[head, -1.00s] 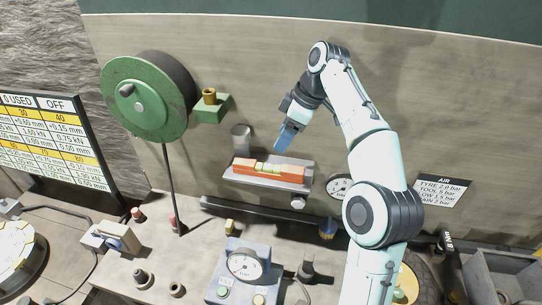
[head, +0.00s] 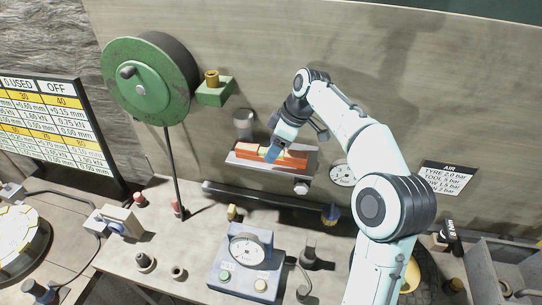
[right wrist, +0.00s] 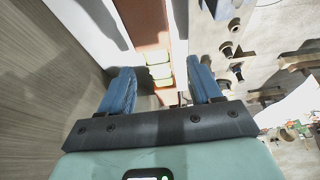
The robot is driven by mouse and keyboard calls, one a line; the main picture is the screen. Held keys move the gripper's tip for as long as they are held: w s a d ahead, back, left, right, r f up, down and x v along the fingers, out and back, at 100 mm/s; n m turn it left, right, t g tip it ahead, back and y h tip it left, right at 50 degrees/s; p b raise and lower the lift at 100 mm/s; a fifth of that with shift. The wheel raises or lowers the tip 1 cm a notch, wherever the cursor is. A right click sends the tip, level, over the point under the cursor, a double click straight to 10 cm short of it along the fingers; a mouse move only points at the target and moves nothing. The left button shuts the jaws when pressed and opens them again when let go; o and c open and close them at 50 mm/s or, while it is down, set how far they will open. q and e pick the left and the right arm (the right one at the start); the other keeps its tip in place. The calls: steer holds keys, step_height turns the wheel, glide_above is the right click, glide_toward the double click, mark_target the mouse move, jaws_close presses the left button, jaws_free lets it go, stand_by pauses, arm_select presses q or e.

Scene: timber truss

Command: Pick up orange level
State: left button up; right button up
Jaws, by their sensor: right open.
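The orange level (head: 291,160) lies on a small grey wall shelf (head: 240,166) in the head view, its middle partly hidden by my right gripper. My right gripper (head: 272,153) is open, its blue fingers at the level's middle. In the right wrist view the level (right wrist: 150,25) runs away from the camera, with its yellow-green vials (right wrist: 160,72) between the two open fingers (right wrist: 158,85). I cannot tell whether the fingers touch it. My left gripper is not in view.
A green reel (head: 145,82) and a small green bracket (head: 214,93) are on the wall to the left. A round gauge (head: 342,174) is right of the shelf. Below, a blue-grey gauge box (head: 240,272) stands on the bench.

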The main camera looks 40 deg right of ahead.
steer(key=shift+x, duration=1)
jaws_close()
